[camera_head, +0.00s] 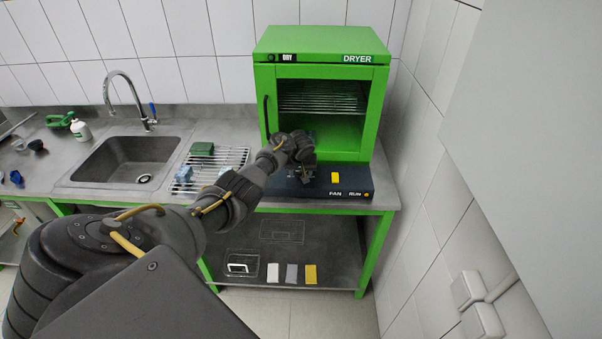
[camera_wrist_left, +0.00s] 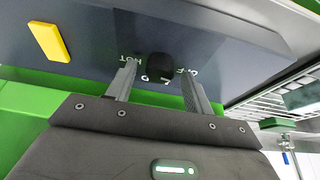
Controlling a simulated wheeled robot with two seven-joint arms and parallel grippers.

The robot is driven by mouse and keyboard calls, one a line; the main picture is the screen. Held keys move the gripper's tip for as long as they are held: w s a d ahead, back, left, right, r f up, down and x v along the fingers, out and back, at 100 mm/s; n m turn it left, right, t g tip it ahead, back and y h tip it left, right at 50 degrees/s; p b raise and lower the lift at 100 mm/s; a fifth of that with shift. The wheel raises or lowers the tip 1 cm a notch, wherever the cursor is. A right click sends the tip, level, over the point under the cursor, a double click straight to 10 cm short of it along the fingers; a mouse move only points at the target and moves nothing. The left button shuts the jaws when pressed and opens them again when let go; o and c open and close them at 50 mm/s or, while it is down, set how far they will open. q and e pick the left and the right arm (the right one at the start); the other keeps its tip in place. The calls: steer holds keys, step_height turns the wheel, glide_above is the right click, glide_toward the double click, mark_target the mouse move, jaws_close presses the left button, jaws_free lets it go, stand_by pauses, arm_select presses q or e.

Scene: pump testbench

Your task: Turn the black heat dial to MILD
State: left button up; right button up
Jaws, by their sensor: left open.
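The black heat dial (camera_wrist_left: 159,67) sits on the dark sloped control panel (camera_wrist_left: 225,35), with white lettering around it. HOT reads on its left and OFF on its right; the lettering below is partly hidden. My left gripper (camera_wrist_left: 158,80) is open, one finger on each side of the dial; I cannot tell whether either touches it. In the head view my left gripper (camera_head: 303,172) is over the panel (camera_head: 318,191) in front of the green dryer (camera_head: 320,48) and hides the dial. My right gripper is not in view.
A yellow switch (camera_head: 335,178) is on the panel near the FAN and RUN labels. A wire rack (camera_head: 237,157) with a green block (camera_head: 202,149) stands left of the dryer, beside the sink (camera_head: 125,160). A tiled wall closes off the right side.

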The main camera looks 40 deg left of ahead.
arm_select(q)
steer(key=shift+c, duration=0.3)
steer(key=c, duration=0.9)
